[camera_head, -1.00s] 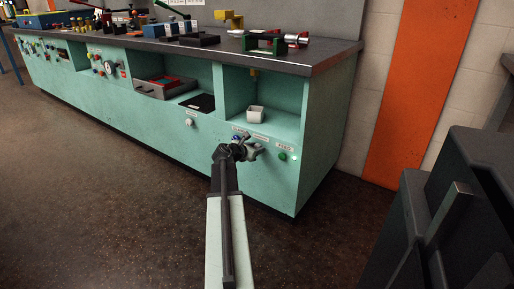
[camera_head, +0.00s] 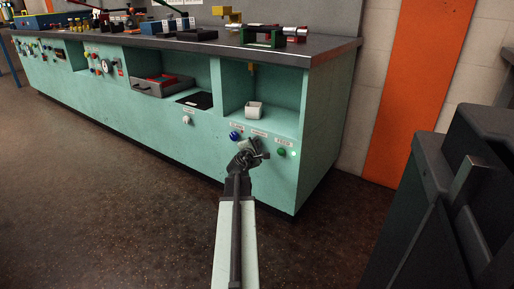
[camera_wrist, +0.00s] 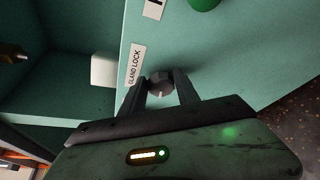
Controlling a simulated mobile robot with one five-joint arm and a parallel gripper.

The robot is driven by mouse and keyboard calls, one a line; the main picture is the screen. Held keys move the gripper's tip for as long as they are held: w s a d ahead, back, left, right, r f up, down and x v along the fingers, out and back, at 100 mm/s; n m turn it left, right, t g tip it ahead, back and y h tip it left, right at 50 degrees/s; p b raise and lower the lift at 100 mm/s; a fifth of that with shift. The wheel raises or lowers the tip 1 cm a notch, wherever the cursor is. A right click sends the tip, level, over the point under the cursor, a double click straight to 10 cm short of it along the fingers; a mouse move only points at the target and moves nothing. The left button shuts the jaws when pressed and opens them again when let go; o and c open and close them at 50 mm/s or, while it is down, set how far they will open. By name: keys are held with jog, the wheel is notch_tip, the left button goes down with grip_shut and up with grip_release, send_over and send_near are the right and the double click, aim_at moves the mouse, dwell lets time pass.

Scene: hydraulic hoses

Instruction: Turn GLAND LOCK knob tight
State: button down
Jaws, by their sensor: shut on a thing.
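The GLAND LOCK knob (camera_wrist: 160,83) is a small, dark grey, faceted knob with a pale mark on the front panel, beside a white label reading GLAND LOCK (camera_wrist: 136,63). In the wrist view my gripper (camera_wrist: 161,86) is shut on it, one finger on each side. In the head view my gripper (camera_head: 258,150) is at the panel's lower right and hides the knob.
A blue knob (camera_head: 235,136) is just left of my gripper, and a green knob (camera_head: 281,153) just right, with a small lit green light (camera_head: 292,153). A white cup (camera_head: 254,110) stands in the cubby above. Open floor lies in front of the bench.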

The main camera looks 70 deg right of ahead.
jog(key=shift+s+f+m+b, duration=0.15)
jog(key=shift+s+m+b, duration=0.25)
jog(key=shift+m, duration=0.3)
jog(key=shift+w+d+h, duration=0.1)
jog(key=shift+w+h, duration=0.05)
jog(key=shift+h, duration=0.15)
jog(key=c, duration=0.9)
grip_release()
jog(key=shift+w, duration=0.1)
